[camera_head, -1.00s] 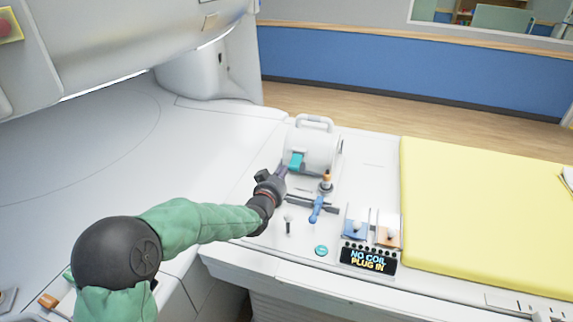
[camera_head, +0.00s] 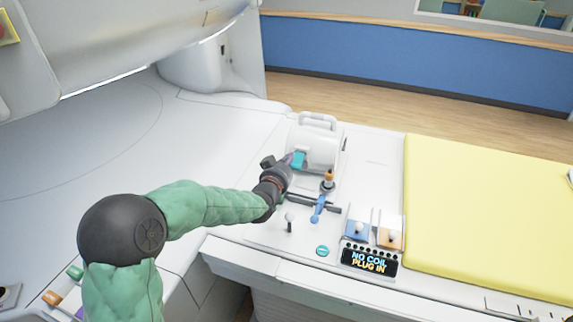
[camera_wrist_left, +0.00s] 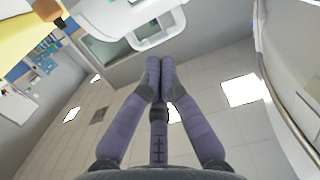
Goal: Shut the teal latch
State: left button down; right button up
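The teal latch (camera_head: 298,160) sits on the left end of a white coil housing (camera_head: 322,147) with a carry handle on top. My left gripper (camera_head: 290,159) is right beside the latch, at its left edge, and partly covers it. I cannot tell whether the fingertips touch it. In the left wrist view the purple fingers (camera_wrist_left: 160,66) are together with nothing seen between them, and a white looped part (camera_wrist_left: 158,28) is just beyond the tips. I cannot make out the latch clearly there. My right gripper is not in view.
A blue-handled lever (camera_head: 318,208) and an orange-topped post (camera_head: 328,180) stand close right of my left wrist. A small knob (camera_head: 289,217), a teal button (camera_head: 322,251), blue and orange sockets and a display (camera_head: 369,260) are nearer. A yellow mattress (camera_head: 480,200) lies right.

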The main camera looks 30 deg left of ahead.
pick_arm(q)
jog(key=b, duration=0.1)
send_over(293, 166)
jog(key=w, duration=0.1)
jog(key=shift+w+f, duration=0.1)
jog(key=shift+f, duration=0.8)
jog(key=shift+s+d+f+b, duration=0.1)
jog(key=shift+s+f+b, duration=0.2)
jog(key=shift+f, duration=0.25)
jog(key=shift+s+f+b, duration=0.25)
jog(key=shift+s+f, duration=0.05)
jog(key=shift+f, duration=0.25)
jog(key=shift+s+d+f, duration=0.1)
jog(key=shift+s+f, duration=0.2)
jog(key=shift+f, duration=0.15)
jog(key=shift+s+f+b, duration=0.1)
jog(key=shift+f+b, duration=0.4)
jog(key=shift+b, duration=0.4)
jog(key=shift+r, duration=0.1)
